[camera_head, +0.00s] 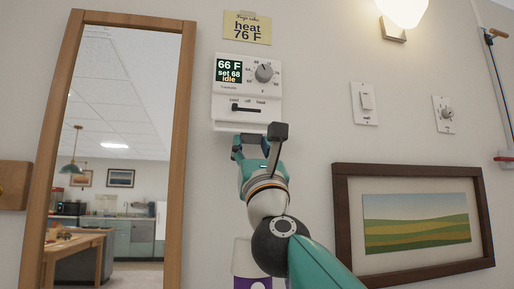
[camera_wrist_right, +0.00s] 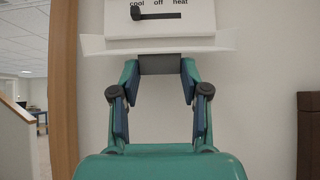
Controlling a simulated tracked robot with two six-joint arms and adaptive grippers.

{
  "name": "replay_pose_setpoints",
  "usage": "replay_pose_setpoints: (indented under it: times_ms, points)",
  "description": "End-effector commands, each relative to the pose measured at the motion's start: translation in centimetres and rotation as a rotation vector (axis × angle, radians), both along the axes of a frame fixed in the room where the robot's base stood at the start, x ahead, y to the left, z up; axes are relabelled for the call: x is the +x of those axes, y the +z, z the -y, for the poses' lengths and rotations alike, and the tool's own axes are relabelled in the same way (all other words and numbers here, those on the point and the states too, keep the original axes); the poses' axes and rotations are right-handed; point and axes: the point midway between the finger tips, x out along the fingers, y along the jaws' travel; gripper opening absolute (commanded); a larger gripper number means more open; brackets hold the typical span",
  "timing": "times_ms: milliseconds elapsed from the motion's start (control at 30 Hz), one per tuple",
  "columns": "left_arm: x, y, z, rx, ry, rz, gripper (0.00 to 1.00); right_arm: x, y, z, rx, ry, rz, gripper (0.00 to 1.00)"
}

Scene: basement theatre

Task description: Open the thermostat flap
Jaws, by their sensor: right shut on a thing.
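The white thermostat (camera_head: 221,103) hangs on the wall, with a dial, a dark display reading 66 F, set 68, idle, and a slider marked cool, off, heat. The slider's dark knob is at the cool end. The flap (camera_head: 222,126) shows as a white strip along the thermostat's bottom edge. In the right wrist view the flap (camera_wrist_right: 98,45) sticks out below the exposed slider panel, wider than it. My right gripper (camera_head: 254,140) is just below, its fingers shut on the flap's dark grey tab (camera_wrist_right: 166,65). My left gripper is out of view.
A yellow note (camera_head: 247,27) above reads heat 76 F. A wood-framed mirror (camera_head: 174,120) stands left. A light switch (camera_head: 366,103), a small dial (camera_head: 445,114) and a framed landscape picture (camera_head: 415,222) are on the right. Bare wall lies between.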

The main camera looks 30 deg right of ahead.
Motion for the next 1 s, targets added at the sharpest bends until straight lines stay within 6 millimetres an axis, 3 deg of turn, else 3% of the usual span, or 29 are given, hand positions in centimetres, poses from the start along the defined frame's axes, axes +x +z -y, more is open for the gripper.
replay_pose_setpoints:
  times_ms: [433, 467, 600, 1000]
  points:
    - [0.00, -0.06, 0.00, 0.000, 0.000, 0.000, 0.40, 0.44, -0.33, -0.02, -0.001, -0.001, -0.006, 0.11]
    - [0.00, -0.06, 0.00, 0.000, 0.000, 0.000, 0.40, 0.44, -0.33, -0.02, -0.001, -0.001, -0.006, 0.47]
    - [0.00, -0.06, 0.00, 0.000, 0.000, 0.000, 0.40, 0.38, -0.28, -0.04, 0.000, 0.000, -0.005, 0.70]
    - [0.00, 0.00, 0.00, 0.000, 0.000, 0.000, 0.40, 0.12, -0.17, -0.06, 0.000, 0.001, -0.002, 0.71]
